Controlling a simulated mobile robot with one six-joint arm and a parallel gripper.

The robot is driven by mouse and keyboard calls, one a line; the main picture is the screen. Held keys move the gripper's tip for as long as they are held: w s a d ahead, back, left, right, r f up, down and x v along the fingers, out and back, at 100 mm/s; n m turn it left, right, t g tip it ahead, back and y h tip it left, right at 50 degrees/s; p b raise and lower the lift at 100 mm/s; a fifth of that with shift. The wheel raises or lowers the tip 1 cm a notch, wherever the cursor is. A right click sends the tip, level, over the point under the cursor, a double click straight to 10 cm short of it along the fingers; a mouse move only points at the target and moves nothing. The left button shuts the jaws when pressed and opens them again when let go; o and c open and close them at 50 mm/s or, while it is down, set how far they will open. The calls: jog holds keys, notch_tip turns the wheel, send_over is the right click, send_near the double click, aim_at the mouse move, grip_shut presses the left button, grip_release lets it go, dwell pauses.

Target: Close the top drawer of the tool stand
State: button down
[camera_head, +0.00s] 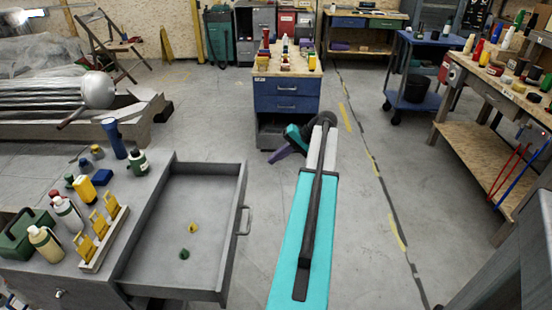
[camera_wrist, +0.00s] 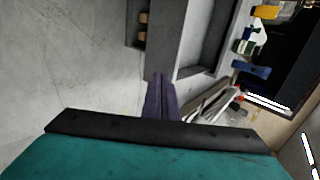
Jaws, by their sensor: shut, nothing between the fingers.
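The grey tool stand (camera_head: 60,275) is at the lower left of the head view. Its top drawer (camera_head: 205,173) stands pulled out to the right, with its handle (camera_head: 244,221) on the outer front. A small yellow piece and a small green piece lie on the drawer floor. My gripper (camera_head: 276,156), with purple fingers, is beyond the drawer's far right corner, apart from it in the head view. In the wrist view my gripper (camera_wrist: 160,78) has its fingers together with nothing between them. The open drawer (camera_wrist: 208,38) shows there beyond the fingers, at upper right.
Bottles, a blue torch and a yellow rack (camera_head: 103,240) stand on the tool stand's top. A blue-drawer cabinet (camera_head: 287,96) stands behind my gripper. A workbench (camera_head: 490,150) and a blue cart (camera_head: 425,75) are at right. Floor between drawer and workbench is clear apart from my arm.

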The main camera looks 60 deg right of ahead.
send_near(245, 172)
notch_tip(245, 172, down, 2)
jog(key=s, duration=0.1)
jog(key=shift+w+a+f+p, duration=0.15)
jog(key=shift+w+a+f, duration=0.05)
jog(key=shift+w+a, duration=0.65)
jog(key=shift+w+a+f+p, duration=0.2)
jog(key=shift+w+a, duration=0.45)
jog(key=shift+w, duration=0.3)
